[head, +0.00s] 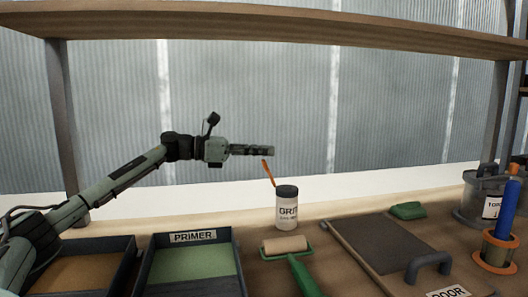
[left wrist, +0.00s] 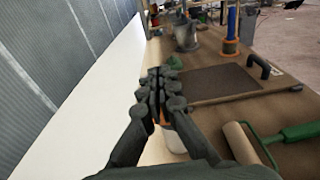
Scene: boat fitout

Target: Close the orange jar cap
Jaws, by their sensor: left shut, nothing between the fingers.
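A white jar (head: 288,213) with a "GRIT" label and a dark top stands upright at the back of the bench. A thin orange piece (head: 268,172), seemingly the orange cap seen edge-on, rises from the left side of the jar's top and leans left, so it stands open. My left gripper (head: 265,150) is shut and empty, level, just above the orange piece's upper end; I cannot tell if they touch. In the left wrist view, the orange (left wrist: 164,117) and white jar (left wrist: 174,140) are partly hidden by the fingers. My right gripper is not in view.
A green-handled roller (head: 288,246) lies in front of the jar. A primer tray (head: 237,262) is at left, a brown board with a handle (head: 372,240) at right. A shelf (head: 290,27) spans above. Pots (head: 470,190) stand far right.

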